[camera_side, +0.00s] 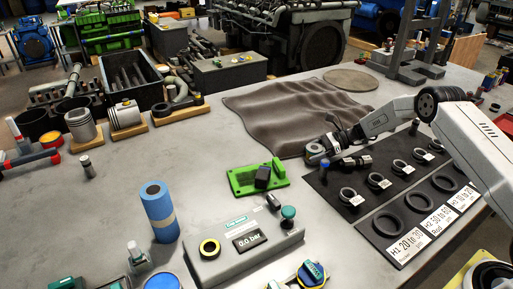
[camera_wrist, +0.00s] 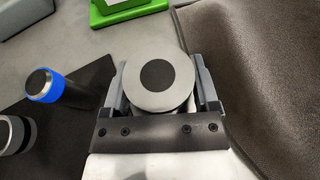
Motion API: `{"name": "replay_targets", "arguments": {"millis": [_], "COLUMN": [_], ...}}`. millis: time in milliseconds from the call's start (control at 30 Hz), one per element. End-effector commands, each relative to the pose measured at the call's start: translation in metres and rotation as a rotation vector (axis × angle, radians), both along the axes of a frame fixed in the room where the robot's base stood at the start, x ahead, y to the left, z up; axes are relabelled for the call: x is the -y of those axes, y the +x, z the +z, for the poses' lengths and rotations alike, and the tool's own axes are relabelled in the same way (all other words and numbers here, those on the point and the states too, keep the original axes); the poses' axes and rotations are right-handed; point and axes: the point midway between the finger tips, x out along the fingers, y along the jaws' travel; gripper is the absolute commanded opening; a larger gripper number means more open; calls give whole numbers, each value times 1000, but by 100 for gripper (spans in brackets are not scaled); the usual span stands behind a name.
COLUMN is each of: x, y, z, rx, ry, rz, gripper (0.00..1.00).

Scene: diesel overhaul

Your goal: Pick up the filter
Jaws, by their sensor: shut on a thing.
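The filter (camera_wrist: 178,97) appears to be the round pale grey part with a dark centre, seen end-on in the wrist view. My gripper (camera_wrist: 160,82) is shut on it, with one finger on each side. In the side view the held part (camera_side: 315,149) shows small at my gripper (camera_side: 322,147), by the edge of the dark mat and the brown cloth. My gripper hides most of its body, and I cannot tell whether it touches the surface below.
A dark cylinder with a blue band (camera_wrist: 45,86) stands close left in the wrist view. The dark mat (camera_side: 330,190) carries several rings. The rumpled brown cloth (camera_side: 285,110) lies behind. A green bracket (camera_side: 258,178) sits to the left. Bare table lies between bracket and cloth.

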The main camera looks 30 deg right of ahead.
Motion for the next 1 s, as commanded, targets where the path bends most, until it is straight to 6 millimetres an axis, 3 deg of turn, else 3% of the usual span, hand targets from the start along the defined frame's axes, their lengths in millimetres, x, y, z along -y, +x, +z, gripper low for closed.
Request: {"name": "replay_targets", "arguments": {"millis": [367, 833, 1000], "x": [0, -5, -8], "y": [-6, -50, -73], "z": [35, 87, 97], "rx": [1, 1, 0], "ry": [0, 0, 0], "rz": [0, -1, -1], "gripper": [13, 13, 13]}}
